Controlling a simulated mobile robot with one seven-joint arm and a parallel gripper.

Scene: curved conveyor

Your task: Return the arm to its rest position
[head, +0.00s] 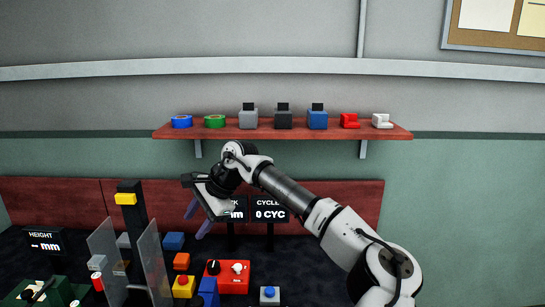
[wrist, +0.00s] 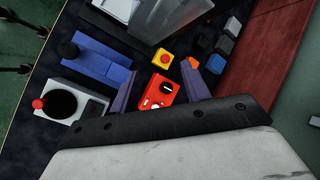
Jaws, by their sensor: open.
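My arm reaches from the lower right of the head view up and to the left. My gripper (head: 198,220) hangs above the back of the dark work table, in front of the dark red back panel (head: 335,200). Its two purple fingers are spread apart with nothing between them. In the wrist view my gripper (wrist: 168,86) is open above the table, and a red control box (wrist: 158,92) shows beyond and between its fingers. The fingers look clear of the box.
A red shelf (head: 345,134) on the wall holds several small items. Clear upright panels (head: 153,265) and a black post with a yellow top (head: 127,198) stand at the left. A red box (head: 228,278), coloured blocks and two display signs (head: 270,210) are near my gripper.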

